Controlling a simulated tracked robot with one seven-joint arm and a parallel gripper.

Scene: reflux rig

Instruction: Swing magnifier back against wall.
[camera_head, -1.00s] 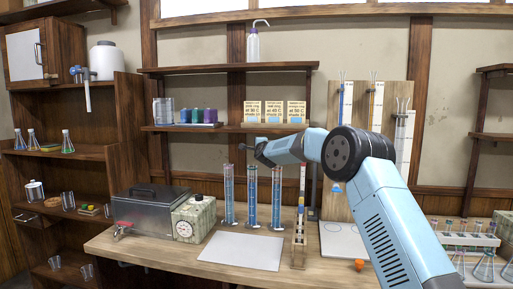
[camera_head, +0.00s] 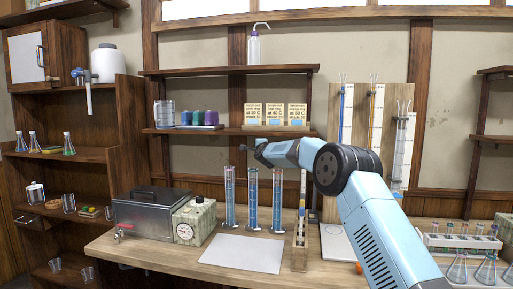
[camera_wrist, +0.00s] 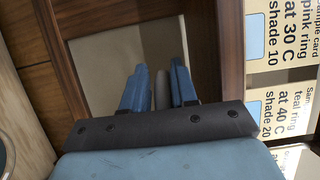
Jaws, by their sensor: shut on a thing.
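My gripper (camera_head: 262,148) is at the end of my blue arm, in front of the wall below the middle shelf in the head view. In the wrist view its two blue fingers (camera_wrist: 158,78) are closed around a narrow grey piece (camera_wrist: 162,92), apparently part of the magnifier. A small dark knob (camera_head: 243,147) shows just left of the gripper in the head view. The magnifier's lens and arm cannot be made out clearly; my arm may hide them. A curved pale rim at the lower left of the wrist view is cut off, and I cannot tell what it is.
Sample cards (camera_head: 275,114) stand on the shelf (camera_head: 222,130) close above the gripper. Tall blue-filled cylinders (camera_head: 253,200) stand on the bench below it. A grey box (camera_head: 150,212) and a dial timer (camera_head: 193,221) are to the left. A white mat (camera_head: 243,254) lies clear in front.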

